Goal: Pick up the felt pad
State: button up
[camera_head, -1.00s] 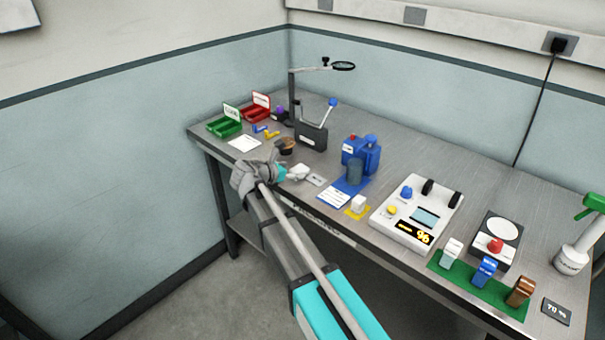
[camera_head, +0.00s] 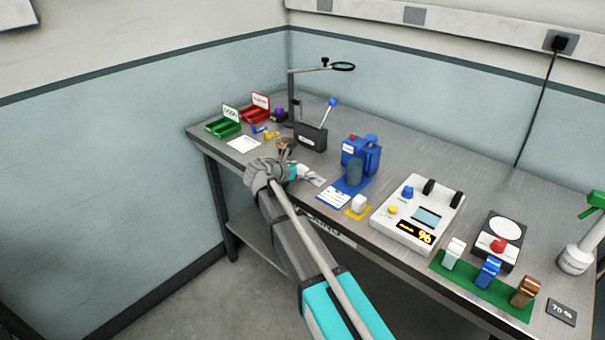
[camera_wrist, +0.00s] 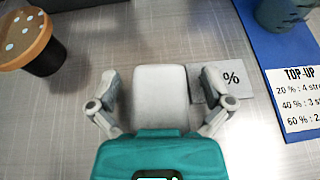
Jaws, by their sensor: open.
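The felt pad (camera_wrist: 160,98) appears as a light grey, rounded rectangular block in the wrist view. It lies on the steel bench between the two fingers of my gripper (camera_wrist: 161,82). The fingers are spread, one on each side, with a gap to the pad on both sides. The near end of the pad meets or passes behind my teal gripper body. In the head view my gripper (camera_head: 307,173) is low over the front edge of the bench, and the pad cannot be told apart from the fingers there.
A card marked % (camera_wrist: 232,78) lies just right of the pad. A brown-topped black pot (camera_wrist: 38,48) stands to the left. A black lever box (camera_head: 311,136) stands behind.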

jog(key=c, duration=0.8)
jog(key=shift+o, duration=0.2)
jog(key=shift+r, duration=0.25)
jog(key=shift+r+p, duration=0.15)
jog(key=shift+p, duration=0.25)
jog(key=shift+c, duration=1)
jog(key=shift+r+p, duration=0.95)
jog(key=shift+c, duration=0.2)
jog(key=s+d+r+p, duration=0.1)
jog(key=s+r+p, duration=0.9)
jog(key=s, duration=0.4)
jog(key=shift+d+r, duration=0.15)
